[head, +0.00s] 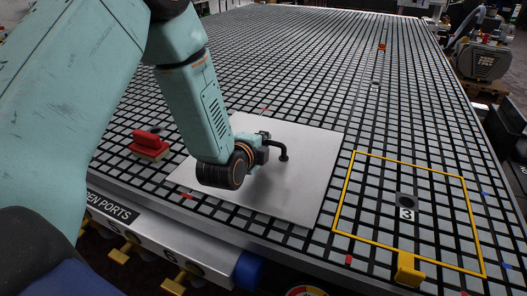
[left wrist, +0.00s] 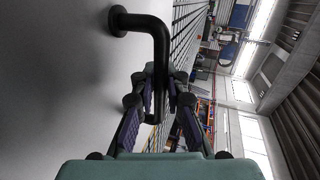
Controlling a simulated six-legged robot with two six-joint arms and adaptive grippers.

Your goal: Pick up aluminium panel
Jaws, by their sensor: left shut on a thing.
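The aluminium panel (head: 301,180) is a pale flat sheet lying on or just over the black-lined grid table, left of the yellow outlined square. It also fills the left of the left wrist view (left wrist: 60,80). A black handle (head: 281,149) stands on the panel; its bent bar crosses the left wrist view (left wrist: 150,22). My left gripper (head: 264,144) is at this handle, and in the left wrist view its fingers (left wrist: 160,95) are closed around the bar. My arm hides the panel's left part. I cannot tell whether the panel is clear of the table. My right gripper is not in view.
The grid table (head: 300,60) is largely bare behind the panel. A yellow outline (head: 343,190) marked 3 lies to the right, with a yellow block (head: 408,270) at its front edge. A red block (head: 150,142) sits left of the panel. Machinery (head: 485,60) stands beyond the right edge.

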